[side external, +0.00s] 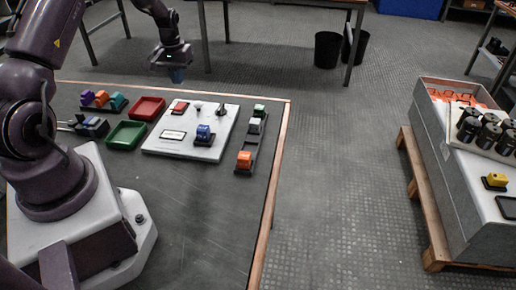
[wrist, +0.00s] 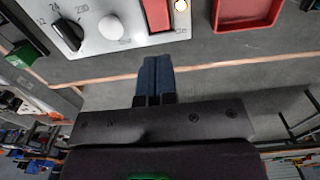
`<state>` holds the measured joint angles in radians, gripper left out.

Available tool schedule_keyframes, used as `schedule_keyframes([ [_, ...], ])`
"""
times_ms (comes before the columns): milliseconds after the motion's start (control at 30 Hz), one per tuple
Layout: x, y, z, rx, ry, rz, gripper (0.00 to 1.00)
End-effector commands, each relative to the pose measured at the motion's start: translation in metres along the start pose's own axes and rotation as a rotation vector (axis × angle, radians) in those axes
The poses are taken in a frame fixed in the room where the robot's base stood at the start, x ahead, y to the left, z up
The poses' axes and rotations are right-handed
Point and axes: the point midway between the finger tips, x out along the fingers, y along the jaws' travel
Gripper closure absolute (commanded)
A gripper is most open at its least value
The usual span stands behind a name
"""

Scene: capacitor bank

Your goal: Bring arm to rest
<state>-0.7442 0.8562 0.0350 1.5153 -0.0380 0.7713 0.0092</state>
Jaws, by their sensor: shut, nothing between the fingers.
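My gripper (side external: 176,74) is raised above the far edge of the work table (side external: 215,240), clear of everything on it. In the wrist view my gripper (wrist: 154,72) has its two blue fingertips pressed together, with nothing between them. The white panel (side external: 160,148) lies on the table, with a red switch, a knob, a dark lever, a small display and a blue block (side external: 204,132) on it. The wrist view shows part of the panel (wrist: 110,12) with a dial, a white button and a red rocker (wrist: 157,14).
A red tray (side external: 147,108) and a green tray (side external: 125,135) sit left of the panel. Coloured blocks stand left, and an orange block (side external: 244,161) stands right. A grey crate (side external: 455,190) with black cylinders is far right. Black bins (side external: 328,49) stand on the floor behind.

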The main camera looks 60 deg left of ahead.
Motion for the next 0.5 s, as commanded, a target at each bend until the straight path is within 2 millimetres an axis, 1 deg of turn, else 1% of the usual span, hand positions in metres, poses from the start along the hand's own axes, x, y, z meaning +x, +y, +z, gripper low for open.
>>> schedule_keyframes([
  [67,0.002,0.000,0.004,0.000,-0.016,-0.001,1.00],
  [167,0.009,-0.001,0.024,0.000,-0.071,-0.002,1.00],
  [200,0.003,0.001,0.033,0.003,-0.085,-0.002,1.00],
  [267,-0.012,0.009,0.046,0.022,-0.090,-0.002,1.00],
  [367,-0.045,0.028,0.067,0.072,-0.080,-0.002,1.00],
  [400,-0.059,0.036,0.077,0.096,-0.072,-0.001,1.00],
  [467,-0.080,0.049,0.093,0.135,-0.055,0.000,1.00],
  [500,-0.094,0.058,0.104,0.164,-0.041,0.001,1.00],
])
